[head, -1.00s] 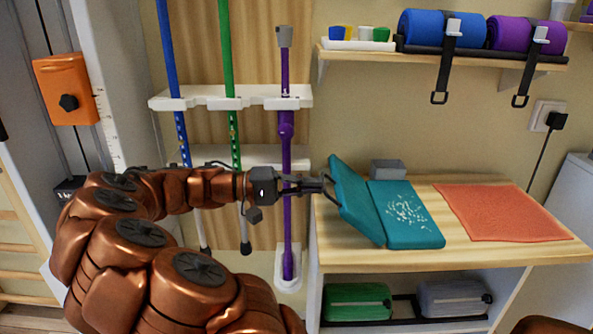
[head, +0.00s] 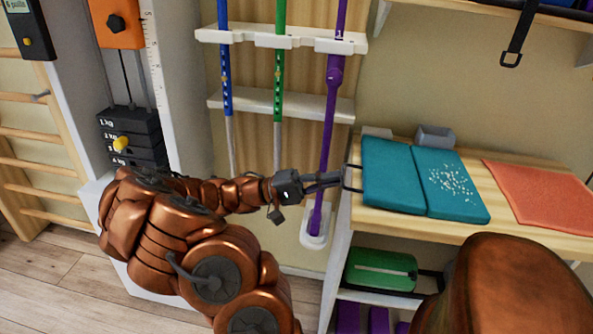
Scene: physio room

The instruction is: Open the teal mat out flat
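The teal mat has two panels on the wooden tabletop. Its left panel (head: 393,176) is plain and lies flat or nearly flat beside its right panel (head: 462,204), which has a pale speckled pattern. A thin dark handle (head: 352,164) sticks out from the left panel's outer edge, near the left end of the tabletop. My gripper (head: 338,178) reaches in from the left. The exact contact is too small to see clearly.
An orange cloth (head: 545,197) lies right of the mat. A grey box (head: 435,136) stands behind it. Blue, green and purple poles (head: 333,90) hang in a white rack left of the table. A green case (head: 380,271) sits on the shelf below.

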